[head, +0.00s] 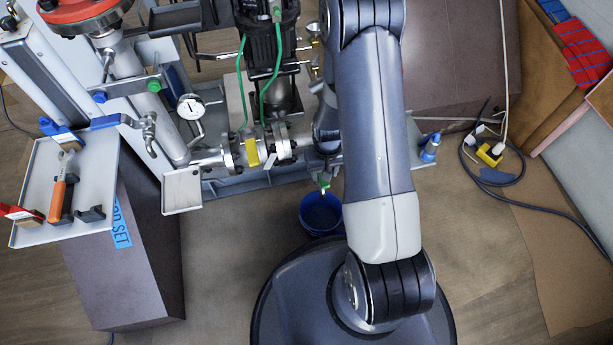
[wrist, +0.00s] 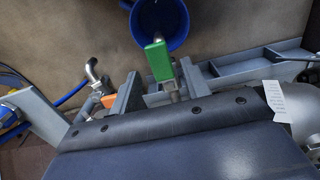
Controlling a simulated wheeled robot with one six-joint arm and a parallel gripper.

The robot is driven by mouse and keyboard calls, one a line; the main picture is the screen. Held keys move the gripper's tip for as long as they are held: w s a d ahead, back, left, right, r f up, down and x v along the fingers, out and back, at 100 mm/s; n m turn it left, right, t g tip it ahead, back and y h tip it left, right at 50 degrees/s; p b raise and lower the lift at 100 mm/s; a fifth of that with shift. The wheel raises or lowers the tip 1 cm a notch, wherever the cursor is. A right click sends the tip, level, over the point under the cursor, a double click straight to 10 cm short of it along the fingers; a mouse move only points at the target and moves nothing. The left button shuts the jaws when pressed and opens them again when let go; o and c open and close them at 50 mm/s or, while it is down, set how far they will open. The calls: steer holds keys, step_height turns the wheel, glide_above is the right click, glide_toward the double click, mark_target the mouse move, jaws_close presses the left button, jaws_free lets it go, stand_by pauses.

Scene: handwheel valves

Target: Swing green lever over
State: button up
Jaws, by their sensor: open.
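The green lever (wrist: 160,62) is in the middle of the wrist view, on a small metal valve stem, with its end pointing toward a blue bucket (wrist: 178,45). My gripper (wrist: 160,84) is open; its two grey fingers stand left and right of the lever's lower part and stem, with a gap visible. I cannot tell whether either finger touches it. In the head view a small green piece (head: 324,184), likely the same lever, shows beside my arm, just above the blue bucket (head: 320,212). My arm hides the gripper there.
A flanged pipe with a yellow handle (head: 252,152) runs left of my arm, near a pressure gauge (head: 191,106). A tool tray (head: 30,232) is at the far left. Cables with a yellow plug (head: 490,154) lie at right. In the wrist view, an orange piece (wrist: 108,101) sits by the left finger.

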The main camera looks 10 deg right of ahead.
step_height(320, 180, down, 4)
steer(key=shift+r+b, duration=0.1)
steer(key=shift+b, duration=0.9)
steer(key=shift+r, duration=0.15)
steer(key=shift+c, duration=0.4)
steer(key=c, duration=0.7)
